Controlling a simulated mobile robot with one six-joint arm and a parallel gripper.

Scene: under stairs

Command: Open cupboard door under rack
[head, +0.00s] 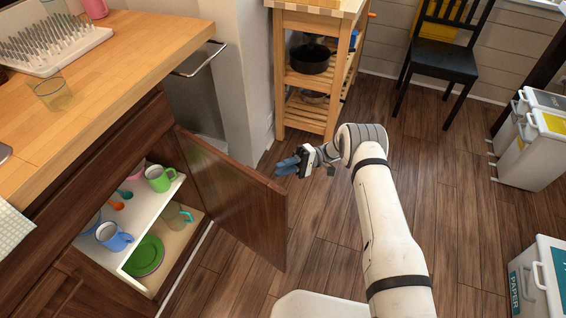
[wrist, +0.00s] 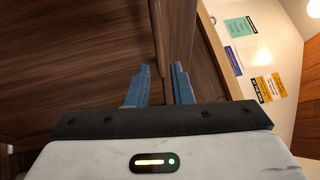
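The dark wooden cupboard door (head: 235,195) stands wide open, swung out from the cupboard under the counter with the dish rack (head: 55,42). The cupboard shelf (head: 150,195) is exposed. My gripper (head: 287,165) is near the free upper end of the door in the head view, its blue fingers pointing left. In the wrist view my gripper (wrist: 160,90) has its two blue fingers apart. A narrow brown wooden edge (wrist: 160,40) reaches down toward the gap between them. I cannot tell whether the fingers touch the wood.
Green and blue mugs (head: 160,178) and a green plate (head: 147,256) are inside the cupboard. A glass (head: 52,92) stands on the counter. A wooden trolley (head: 308,75) and black chair (head: 443,60) stand behind; bins (head: 540,150) are at right. Floor between is clear.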

